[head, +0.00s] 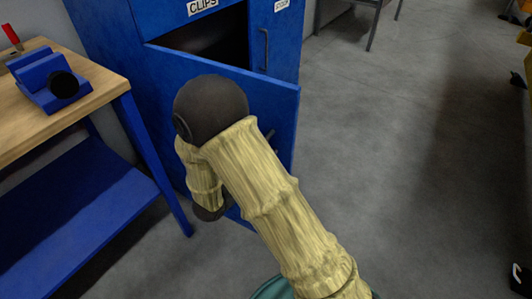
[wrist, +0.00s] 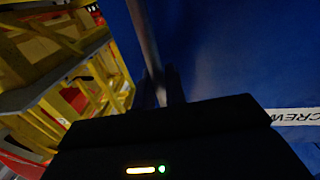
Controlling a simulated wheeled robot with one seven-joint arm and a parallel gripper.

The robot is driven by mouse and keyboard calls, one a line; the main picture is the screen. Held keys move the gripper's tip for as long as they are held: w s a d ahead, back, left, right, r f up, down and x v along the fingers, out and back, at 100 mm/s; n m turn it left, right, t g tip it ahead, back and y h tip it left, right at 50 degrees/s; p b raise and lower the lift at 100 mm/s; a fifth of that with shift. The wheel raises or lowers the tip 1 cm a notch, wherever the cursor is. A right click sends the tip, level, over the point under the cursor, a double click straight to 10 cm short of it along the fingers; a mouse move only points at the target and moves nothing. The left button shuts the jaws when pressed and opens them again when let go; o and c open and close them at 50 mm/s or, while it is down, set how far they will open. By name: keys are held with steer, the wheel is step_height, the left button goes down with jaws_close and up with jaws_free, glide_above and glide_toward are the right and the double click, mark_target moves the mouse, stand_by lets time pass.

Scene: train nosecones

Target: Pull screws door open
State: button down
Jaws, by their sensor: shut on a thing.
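The screws door (head: 272,95) is a blue cabinet door standing partly open, swung out from its left side, with a dark gap (head: 225,45) behind its top edge. In the wrist view the blue door face (wrist: 240,50) fills the right side, with a white label (wrist: 300,117) partly reading "CREW". My gripper (wrist: 165,88) is at the door, its dark fingers shut on a thin grey door handle (wrist: 147,40). In the head view my arm hides the fingers and most of the handle.
A workbench (head: 95,105) with a blue vise (head: 45,80) stands close on the left. The neighbouring cabinet door (head: 285,45) with its handle is shut. Grey floor (head: 400,180) is clear to the right. Yellow structures (wrist: 80,70) show in the wrist view.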

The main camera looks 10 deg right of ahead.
steer(key=c, duration=1.8)
jaws_free()
steer(key=p+v, duration=0.3)
steer(key=v, duration=1.4)
steer(key=shift+s+a, duration=0.1)
